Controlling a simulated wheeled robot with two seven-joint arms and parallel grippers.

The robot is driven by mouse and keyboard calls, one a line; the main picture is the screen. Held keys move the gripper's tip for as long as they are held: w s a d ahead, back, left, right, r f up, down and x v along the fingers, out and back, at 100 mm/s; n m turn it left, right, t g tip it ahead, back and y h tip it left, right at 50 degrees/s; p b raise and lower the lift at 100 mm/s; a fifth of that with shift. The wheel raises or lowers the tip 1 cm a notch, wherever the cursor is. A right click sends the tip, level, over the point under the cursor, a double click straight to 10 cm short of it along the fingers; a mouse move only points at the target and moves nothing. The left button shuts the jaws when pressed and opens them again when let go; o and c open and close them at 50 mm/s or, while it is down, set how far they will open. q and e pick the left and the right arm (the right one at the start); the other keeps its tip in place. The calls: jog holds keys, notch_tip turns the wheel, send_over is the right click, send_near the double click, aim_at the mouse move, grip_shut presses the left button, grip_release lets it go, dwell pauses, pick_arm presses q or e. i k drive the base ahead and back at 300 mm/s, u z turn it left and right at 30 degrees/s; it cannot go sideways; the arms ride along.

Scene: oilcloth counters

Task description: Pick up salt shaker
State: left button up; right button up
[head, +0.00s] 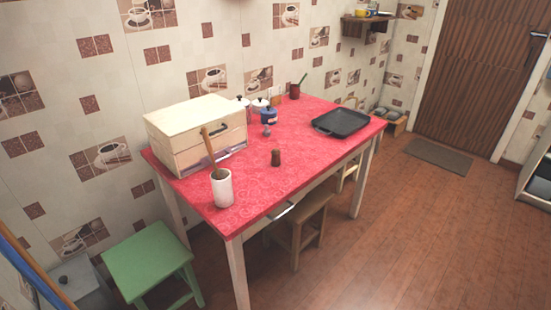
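A small brown shaker-like object (276,157) stands upright near the middle of the red-covered table (290,180), with clear cloth around it. A small greyish object (267,130) stands farther back, just in front of a blue pot (268,116). Both are too small to tell which is the salt shaker. Neither of my grippers shows in the head view.
A wooden drawer box (195,128) and a white crock with a wooden utensil (222,190) stand on the table's left. A dark pan (341,122) lies at right. A green stool (147,258) and wooden stool (300,225) stand below. Floor at right is free.

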aim_at(276, 161)
jog(key=z, duration=0.25)
jog(key=i, duration=1.2)
jog(key=u, duration=0.6)
